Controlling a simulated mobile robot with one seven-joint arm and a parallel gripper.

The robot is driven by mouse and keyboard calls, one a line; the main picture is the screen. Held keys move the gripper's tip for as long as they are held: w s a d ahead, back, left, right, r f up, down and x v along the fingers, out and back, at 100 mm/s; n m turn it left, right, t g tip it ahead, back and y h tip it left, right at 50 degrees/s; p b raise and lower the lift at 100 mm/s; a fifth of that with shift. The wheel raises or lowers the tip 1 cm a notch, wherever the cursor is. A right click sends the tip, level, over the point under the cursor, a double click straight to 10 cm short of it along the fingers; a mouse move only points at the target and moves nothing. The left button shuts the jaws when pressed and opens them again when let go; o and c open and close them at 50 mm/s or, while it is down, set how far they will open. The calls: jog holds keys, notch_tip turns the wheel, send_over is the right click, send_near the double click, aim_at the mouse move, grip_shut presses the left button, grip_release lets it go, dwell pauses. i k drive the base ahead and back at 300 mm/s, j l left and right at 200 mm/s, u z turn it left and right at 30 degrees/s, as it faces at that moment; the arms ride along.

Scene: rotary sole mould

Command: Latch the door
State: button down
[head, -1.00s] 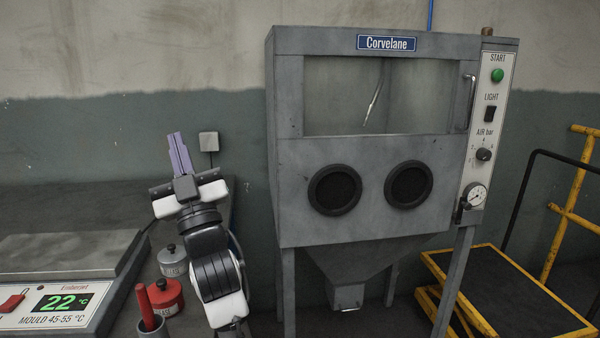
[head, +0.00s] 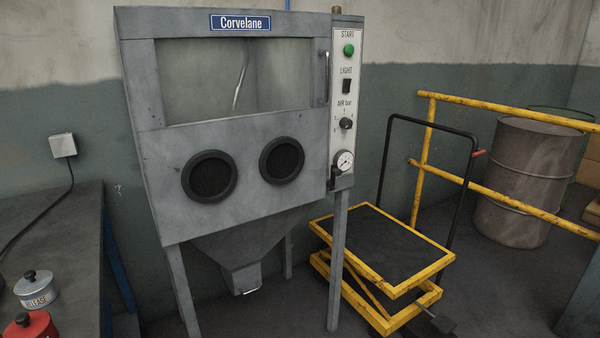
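The grey Corvelane cabinet (head: 220,215) stands left of centre in the head view. Its windowed front door (head: 235,80) appears flush with the frame, but I cannot tell whether it is fully closed. An upright bar handle (head: 326,79) is at the door's right side. A small dark lever-like part (head: 334,178) sits low on the right edge, below the gauge; I cannot tell whether it is the latch or how it is set. My gripper is not in view.
The control panel (head: 347,100) has a green START button (head: 349,49). A yellow-framed lift cart (head: 385,255) stands on the floor to the right, close to the cabinet's leg. Yellow railing (head: 500,195) and a drum (head: 527,180) are beyond. A bench (head: 65,225) is at left.

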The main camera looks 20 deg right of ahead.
aim_at(335, 171)
jog(key=i+l+z, duration=0.2)
jog(key=i+l, duration=0.15)
jog(key=i, duration=0.15)
jog(key=i+l+z, duration=0.2)
jog(key=i, duration=0.35)
